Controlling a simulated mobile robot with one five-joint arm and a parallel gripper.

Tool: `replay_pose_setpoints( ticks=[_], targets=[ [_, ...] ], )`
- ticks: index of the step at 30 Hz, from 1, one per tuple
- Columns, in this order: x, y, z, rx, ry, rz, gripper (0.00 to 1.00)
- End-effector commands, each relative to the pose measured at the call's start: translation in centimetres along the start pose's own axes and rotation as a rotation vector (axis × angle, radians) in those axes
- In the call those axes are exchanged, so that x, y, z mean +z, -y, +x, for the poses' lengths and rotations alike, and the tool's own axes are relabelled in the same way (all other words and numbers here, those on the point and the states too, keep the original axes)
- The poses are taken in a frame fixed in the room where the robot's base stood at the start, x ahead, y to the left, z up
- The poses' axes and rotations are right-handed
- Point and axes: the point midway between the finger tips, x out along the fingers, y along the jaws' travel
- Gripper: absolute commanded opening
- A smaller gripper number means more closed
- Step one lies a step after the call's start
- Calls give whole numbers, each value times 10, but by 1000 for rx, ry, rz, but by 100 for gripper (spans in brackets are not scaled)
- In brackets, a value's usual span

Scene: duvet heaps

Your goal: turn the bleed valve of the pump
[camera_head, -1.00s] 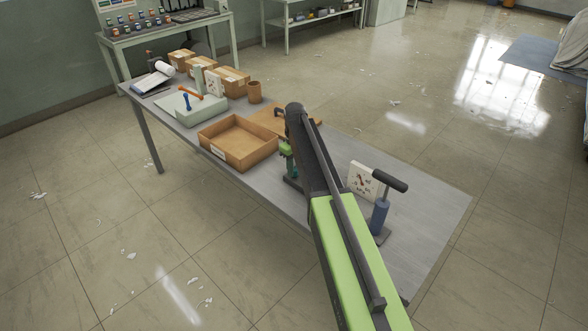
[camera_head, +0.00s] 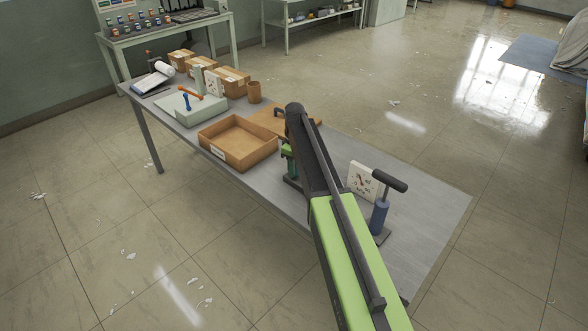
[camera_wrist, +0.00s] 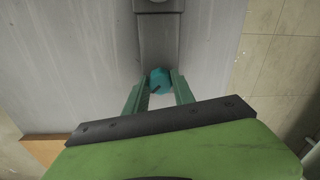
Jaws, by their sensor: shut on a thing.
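The pump (camera_head: 380,216) has a blue barrel and a black T-handle, and stands upright at the right of the table. In the wrist view, a small teal round knob (camera_wrist: 159,78), seemingly the bleed valve, sits at the end of a dark bar (camera_wrist: 157,42); a short dark mark shows on it. My gripper (camera_wrist: 159,86) is shut on this knob, one green finger on each side. In the head view, my gripper (camera_head: 288,155) points down at the table's middle, partly covered by my arm. The knob cannot be made out there.
An open brown tray (camera_head: 238,164) stands left of my gripper, with a brown board (camera_head: 268,120) behind. A white card (camera_head: 363,180) with red marks stands beside the pump. Boxes (camera_head: 233,80) and a brown cup (camera_head: 254,92) are farther back. The table's right end (camera_head: 435,215) is bare.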

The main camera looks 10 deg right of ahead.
Motion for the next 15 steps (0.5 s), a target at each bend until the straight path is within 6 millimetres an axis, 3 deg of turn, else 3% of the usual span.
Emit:
replay_pose_setpoints(
  ticks=[1, 2, 6, 15],
  targets=[
    [0, 3, 0, -6, 1, -2, 0],
    [0, 3, 0, -6, 1, -2, 34],
    [0, 2, 0, -5, 1, -1, 52],
    [0, 1, -1, -2, 0, 0, 52]
  ],
)
